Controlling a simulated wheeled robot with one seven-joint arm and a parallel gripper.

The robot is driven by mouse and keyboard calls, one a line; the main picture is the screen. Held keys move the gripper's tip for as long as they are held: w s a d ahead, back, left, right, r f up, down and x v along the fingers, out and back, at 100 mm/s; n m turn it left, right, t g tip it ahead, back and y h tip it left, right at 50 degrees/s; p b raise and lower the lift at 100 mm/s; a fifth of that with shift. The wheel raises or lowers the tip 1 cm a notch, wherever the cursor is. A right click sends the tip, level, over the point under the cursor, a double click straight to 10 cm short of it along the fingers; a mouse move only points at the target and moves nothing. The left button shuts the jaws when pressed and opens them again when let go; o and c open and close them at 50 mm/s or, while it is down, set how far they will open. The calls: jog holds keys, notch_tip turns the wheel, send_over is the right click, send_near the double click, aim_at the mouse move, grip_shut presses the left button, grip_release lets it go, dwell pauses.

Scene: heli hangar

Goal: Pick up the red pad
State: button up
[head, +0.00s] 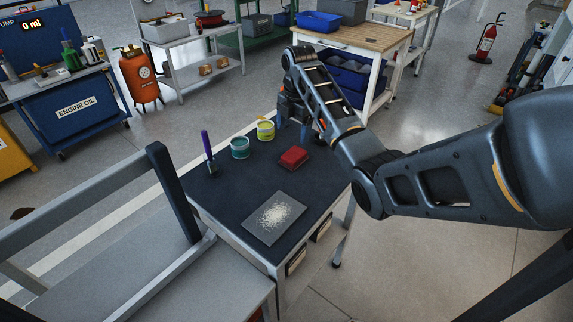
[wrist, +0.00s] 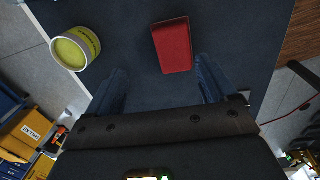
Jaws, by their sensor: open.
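The red pad (head: 293,158) lies flat on the dark top of a small work table (head: 226,204). In the wrist view the red pad (wrist: 172,45) is ahead of my gripper (wrist: 160,85), between the lines of the two fingers and a little toward the right one. My gripper's fingers are apart and empty. In the head view my gripper (head: 290,115) is over the far end of the table, beyond the pad, and partly hidden by my arm.
A teal tin (head: 240,148) and a yellow-labelled tin (head: 265,130) stand left of the pad; the yellow one (wrist: 75,48) shows in the wrist view. A purple-handled brush (head: 208,150) stands at the left edge. A grey plate (head: 274,219) with pale powder lies nearer.

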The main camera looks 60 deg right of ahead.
aim_at(294, 153)
jog(key=shift+s+a+n+g, duration=0.3)
jog(key=shift+g, duration=0.1)
jog(key=shift+a+f, duration=0.15)
jog(key=f, duration=0.3)
jog(key=f+p, duration=0.1)
jog(key=f, duration=0.3)
jog(key=shift+s+a+f, duration=0.15)
jog(key=shift+s+f, duration=0.05)
jog(key=shift+f, duration=0.05)
jog(key=c, duration=1.2)
jog(key=shift+r, duration=0.7)
notch_tip(294, 153, up, 3)
jog(key=shift+f+b, duration=0.15)
jog(key=shift+b, duration=0.15)
jog(key=s+d+r, duration=0.2)
jog(key=s, duration=0.1)
jog(key=s+d+r, duration=0.2)
jog(key=s+d, duration=0.1)
jog(key=s+d+r, duration=0.2)
jog(key=s+r, duration=0.1)
jog(key=shift+s+d, duration=0.1)
jog(key=shift+d, duration=0.05)
